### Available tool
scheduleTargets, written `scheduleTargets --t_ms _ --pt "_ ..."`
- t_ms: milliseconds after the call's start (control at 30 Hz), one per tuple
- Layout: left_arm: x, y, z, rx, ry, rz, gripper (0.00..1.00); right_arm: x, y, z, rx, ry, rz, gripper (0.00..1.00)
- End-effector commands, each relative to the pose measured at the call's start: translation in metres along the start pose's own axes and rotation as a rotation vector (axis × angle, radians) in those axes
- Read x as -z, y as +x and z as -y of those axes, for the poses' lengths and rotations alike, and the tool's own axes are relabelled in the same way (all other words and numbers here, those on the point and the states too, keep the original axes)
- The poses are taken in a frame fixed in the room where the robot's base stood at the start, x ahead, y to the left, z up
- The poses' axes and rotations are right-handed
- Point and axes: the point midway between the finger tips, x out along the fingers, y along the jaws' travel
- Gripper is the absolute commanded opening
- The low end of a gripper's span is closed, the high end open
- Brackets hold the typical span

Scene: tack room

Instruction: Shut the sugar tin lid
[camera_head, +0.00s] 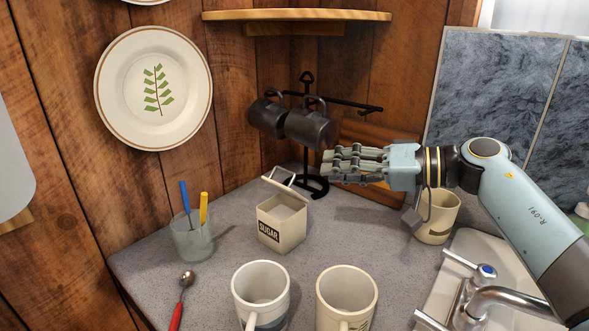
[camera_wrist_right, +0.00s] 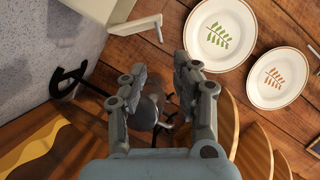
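The sugar tin (camera_head: 274,228) is a cream square box labelled SUGAR, upright on the grey counter. Its lid (camera_head: 281,182) stands raised at the back edge, so the tin is open. In the right wrist view the tin (camera_wrist_right: 88,8) and lid (camera_wrist_right: 140,31) show at the top left. My right gripper (camera_head: 328,165) points left, above and to the right of the lid, apart from it. Its fingers (camera_wrist_right: 160,72) are spread with nothing held between them. My left gripper is out of view.
Dark mugs (camera_head: 310,127) hang on a black stand (camera_head: 314,185) behind the tin. A glass (camera_head: 192,239) with a blue and a yellow item stands left. Two mugs (camera_head: 261,284) (camera_head: 347,291) stand in front, another (camera_head: 439,218) right, near the sink tap (camera_head: 500,297). A red-handled spoon (camera_head: 181,300) lies front left.

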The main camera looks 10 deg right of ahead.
Motion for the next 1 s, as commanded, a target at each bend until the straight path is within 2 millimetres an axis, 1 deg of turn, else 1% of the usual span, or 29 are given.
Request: scheduleTargets --t_ms 167,400,500,600,700,933,967,1000 --pt "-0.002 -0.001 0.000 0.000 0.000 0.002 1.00 0.000 0.029 0.002 0.006 0.003 0.000 0.29" --pt "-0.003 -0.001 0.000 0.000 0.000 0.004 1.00 0.000 0.076 0.002 0.005 0.002 0.000 0.29" --pt "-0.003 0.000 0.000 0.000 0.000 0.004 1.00 0.000 0.090 0.001 0.003 0.001 -0.001 0.29" --pt "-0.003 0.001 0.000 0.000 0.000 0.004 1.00 0.000 0.099 0.001 0.002 0.001 -0.001 0.29" --pt "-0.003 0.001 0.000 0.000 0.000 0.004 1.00 0.000 0.103 0.001 0.002 -0.001 -0.001 0.29" --pt "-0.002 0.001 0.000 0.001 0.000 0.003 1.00 0.000 0.104 0.001 0.002 -0.002 -0.001 0.29" --pt "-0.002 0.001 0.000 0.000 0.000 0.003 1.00 0.000 0.104 0.001 0.002 -0.002 -0.001 0.28" --pt "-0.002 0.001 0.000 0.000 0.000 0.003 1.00 0.000 0.103 0.001 0.002 -0.002 -0.001 0.23"
